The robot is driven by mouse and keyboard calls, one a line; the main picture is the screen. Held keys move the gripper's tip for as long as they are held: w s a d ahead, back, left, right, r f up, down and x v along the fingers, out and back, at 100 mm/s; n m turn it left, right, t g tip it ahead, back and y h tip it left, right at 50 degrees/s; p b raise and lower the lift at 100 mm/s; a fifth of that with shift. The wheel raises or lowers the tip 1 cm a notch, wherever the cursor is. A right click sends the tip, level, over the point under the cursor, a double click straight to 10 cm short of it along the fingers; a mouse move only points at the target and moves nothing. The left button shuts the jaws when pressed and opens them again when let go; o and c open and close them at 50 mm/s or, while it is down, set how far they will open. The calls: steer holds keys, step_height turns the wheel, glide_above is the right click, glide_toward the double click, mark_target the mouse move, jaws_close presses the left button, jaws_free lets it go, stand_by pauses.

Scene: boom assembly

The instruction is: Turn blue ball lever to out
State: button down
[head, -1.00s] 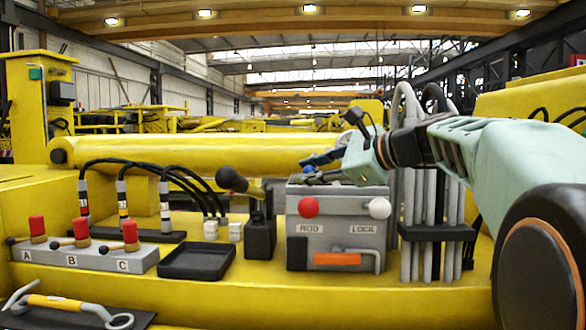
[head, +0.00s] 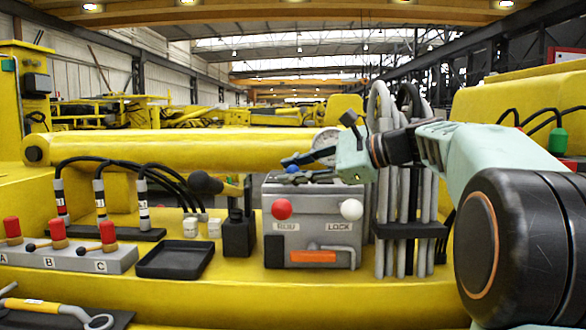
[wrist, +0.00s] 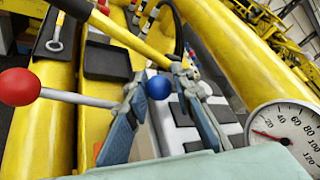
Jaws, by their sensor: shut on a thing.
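The blue ball (wrist: 158,88) of the lever shows in the wrist view between the fingers of my gripper (wrist: 160,82). My gripper is shut on it. In the head view my gripper (head: 300,161) is over the top of a grey control box (head: 313,190), and the blue ball cannot be made out there. The box has a red ball (head: 282,209) and a white ball (head: 350,209) on its front. The red ball (wrist: 20,87) and its rod also show at the left of the wrist view. The lever's base is hidden.
A round gauge (wrist: 287,135) is close to my gripper. A black-knobbed lever (head: 238,235) stands left of the box, with an empty black tray (head: 175,259) beyond it. Grey vertical pipes (head: 405,225) stand right of the box. A thick yellow boom (head: 170,150) runs behind.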

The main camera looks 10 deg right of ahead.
steer(key=shift+f, duration=0.45)
steer(key=c, duration=1.7)
jaws_free()
steer(key=shift+s+r, duration=0.1)
steer(key=shift+o, duration=0.2)
steer(key=shift+w+d, duration=0.1)
steer(key=shift+w, duration=0.15)
steer(key=shift+s+r, duration=0.1)
steer(key=shift+r, duration=4.9)
